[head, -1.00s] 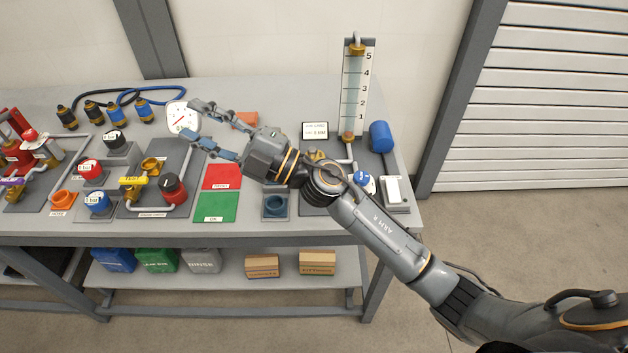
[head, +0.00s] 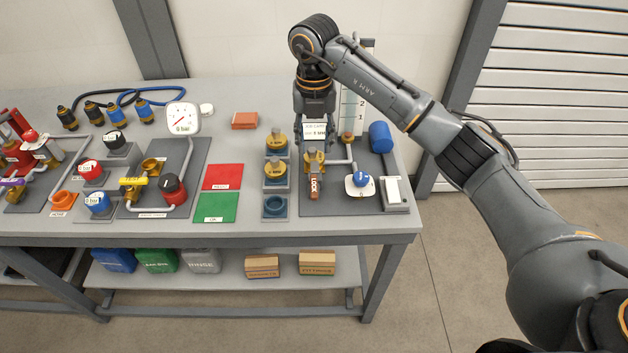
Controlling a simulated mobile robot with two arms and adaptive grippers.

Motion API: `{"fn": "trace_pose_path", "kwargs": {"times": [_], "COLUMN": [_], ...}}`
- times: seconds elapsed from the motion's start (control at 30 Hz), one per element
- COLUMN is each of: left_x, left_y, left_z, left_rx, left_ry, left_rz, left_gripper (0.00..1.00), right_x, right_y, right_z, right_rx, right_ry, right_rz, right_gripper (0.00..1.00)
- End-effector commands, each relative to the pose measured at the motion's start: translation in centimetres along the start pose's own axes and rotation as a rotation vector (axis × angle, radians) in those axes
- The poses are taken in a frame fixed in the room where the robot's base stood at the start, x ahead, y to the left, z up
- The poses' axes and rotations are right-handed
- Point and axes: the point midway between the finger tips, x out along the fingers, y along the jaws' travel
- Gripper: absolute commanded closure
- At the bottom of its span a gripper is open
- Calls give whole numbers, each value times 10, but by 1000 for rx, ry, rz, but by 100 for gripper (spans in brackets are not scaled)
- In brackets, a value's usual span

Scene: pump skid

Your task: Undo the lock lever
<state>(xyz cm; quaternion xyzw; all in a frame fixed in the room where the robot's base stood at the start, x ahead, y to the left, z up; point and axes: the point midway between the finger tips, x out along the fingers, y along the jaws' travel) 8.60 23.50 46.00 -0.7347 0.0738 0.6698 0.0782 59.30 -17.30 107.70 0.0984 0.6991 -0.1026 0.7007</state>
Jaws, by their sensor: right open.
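The lock lever (head: 314,187) is a small orange-red handle with a white LOCK label. It points toward the front of the bench, below a brass fitting (head: 314,160) on a dark plate. My right gripper (head: 315,143) points down just behind the brass fitting, with its fingers apart. The lever is in front of the fingers and not between them. Whether the fingertips touch the fitting cannot be told. My left gripper is not in view.
A white job card (head: 315,131) shows between my right fingers. Brass-topped parts (head: 276,170) stand left of the lever, and a white-and-blue gauge (head: 360,184) stands right. The sight-gauge scale (head: 353,112) is partly hidden by my arm. Red (head: 222,177) and green mats lie left.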

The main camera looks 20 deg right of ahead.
Motion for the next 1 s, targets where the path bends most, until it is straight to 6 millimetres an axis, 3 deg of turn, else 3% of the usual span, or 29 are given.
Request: {"fn": "trace_pose_path", "kwargs": {"times": [0.6,0.8,1.0], "left_x": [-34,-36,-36], "left_y": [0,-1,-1], "left_z": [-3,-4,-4], "left_rx": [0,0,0], "left_ry": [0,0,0], "left_rz": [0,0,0], "left_gripper": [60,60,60], "right_x": [114,130,132], "right_y": [2,2,2], "right_z": [-2,-2,-2], "right_rx": [-3,-5,-5], "right_ry": [6,3,3], "right_rz": [5,5,6], "right_gripper": [59,59,59]}}
